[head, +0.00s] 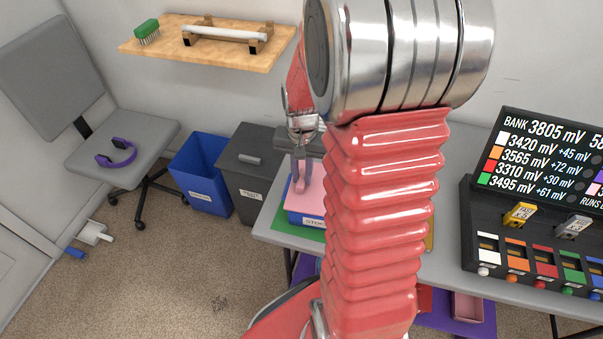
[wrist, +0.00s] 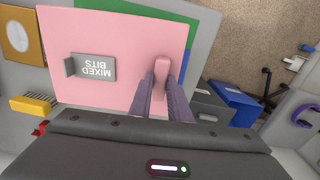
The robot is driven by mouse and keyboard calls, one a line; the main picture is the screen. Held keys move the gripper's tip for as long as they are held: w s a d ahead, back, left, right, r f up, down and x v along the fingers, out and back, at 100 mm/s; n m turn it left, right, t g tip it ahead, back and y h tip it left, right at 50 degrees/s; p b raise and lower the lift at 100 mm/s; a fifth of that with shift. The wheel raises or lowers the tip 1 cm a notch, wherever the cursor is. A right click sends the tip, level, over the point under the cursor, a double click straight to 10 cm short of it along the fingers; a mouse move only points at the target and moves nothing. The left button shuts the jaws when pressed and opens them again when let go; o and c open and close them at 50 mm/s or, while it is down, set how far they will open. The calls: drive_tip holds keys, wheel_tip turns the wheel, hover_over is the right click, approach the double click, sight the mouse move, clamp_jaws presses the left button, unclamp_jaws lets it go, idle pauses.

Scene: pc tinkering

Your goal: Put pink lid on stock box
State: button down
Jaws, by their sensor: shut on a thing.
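The pink lid (head: 309,200) is a flat panel over the blue stock box (head: 300,219), whose front label is partly hidden by my arm. In the wrist view the lid (wrist: 115,35) fills the upper middle, with a grey plate (wrist: 93,67) reading "MIXED BITS" and a pink upright handle (wrist: 161,72). My gripper (wrist: 161,95) is shut on that handle; in the head view my gripper (head: 301,184) comes down from above onto the lid. A strip of blue shows past the lid's edge. I cannot tell whether the lid is fully seated.
The box stands on a green mat (head: 270,221) on a grey table (head: 310,245). A dark grey bin (head: 245,180) and a blue bin (head: 203,185) stand left of the table. A battery display and charger rack (head: 525,235) occupy the right.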

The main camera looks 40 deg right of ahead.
drive_tip(key=shift+f, duration=0.45)
idle(0.4)
drive_tip(key=c, duration=2)
unclamp_jaws()
drive_tip(key=o, duration=0.6)
drive_tip(key=shift+r, duration=4.05)
